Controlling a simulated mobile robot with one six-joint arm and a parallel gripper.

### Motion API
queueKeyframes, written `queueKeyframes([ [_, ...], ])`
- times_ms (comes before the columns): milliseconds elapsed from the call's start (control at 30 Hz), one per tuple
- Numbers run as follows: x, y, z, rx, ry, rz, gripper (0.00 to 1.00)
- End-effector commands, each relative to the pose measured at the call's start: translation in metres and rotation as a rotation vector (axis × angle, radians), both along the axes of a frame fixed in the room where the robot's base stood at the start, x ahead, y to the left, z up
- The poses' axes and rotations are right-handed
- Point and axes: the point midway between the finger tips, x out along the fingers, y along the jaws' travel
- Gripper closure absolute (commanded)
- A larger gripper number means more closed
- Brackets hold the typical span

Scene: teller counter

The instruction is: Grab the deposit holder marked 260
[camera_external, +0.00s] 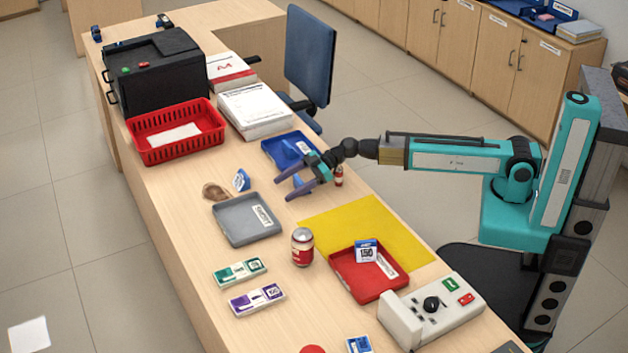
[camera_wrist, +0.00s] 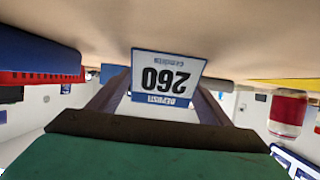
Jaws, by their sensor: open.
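In the external view a small blue and white stand (camera_external: 241,180), apparently the same one, is upright on the counter, beyond the grey tray. My gripper (camera_external: 283,187) is open and low over the counter, to the right of that stand, with its fingers pointing toward it. The wrist view also shows my gripper (camera_wrist: 163,88) with its fingers on both sides of the card; I see no contact.
A brown object (camera_external: 214,192) lies just left of the stand. A grey tray (camera_external: 247,236) is in front and a blue tray (camera_external: 272,153) behind my gripper. A can (camera_external: 303,246), a yellow mat (camera_external: 340,222) and a red tray (camera_external: 345,275) with a 150 holder (camera_external: 366,250) are nearer.

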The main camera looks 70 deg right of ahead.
Motion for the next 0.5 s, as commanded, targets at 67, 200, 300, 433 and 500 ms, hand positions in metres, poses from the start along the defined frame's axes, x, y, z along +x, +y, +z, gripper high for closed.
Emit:
queueKeyframes([
  [67, -0.0001, -0.0001, 0.0, 0.0, 0.0, 0.0, 0.28],
  [200, -0.0001, -0.0001, 0.0, 0.0, 0.0, 0.0, 0.28],
  [300, -0.0001, -0.0001, 0.0, 0.0, 0.0, 0.0, 0.28],
  [433, -0.0001, -0.0001, 0.0, 0.0, 0.0, 0.0, 0.5],
  [500, -0.0001, -0.0001, 0.0, 0.0, 0.0, 0.0, 0.62],
])
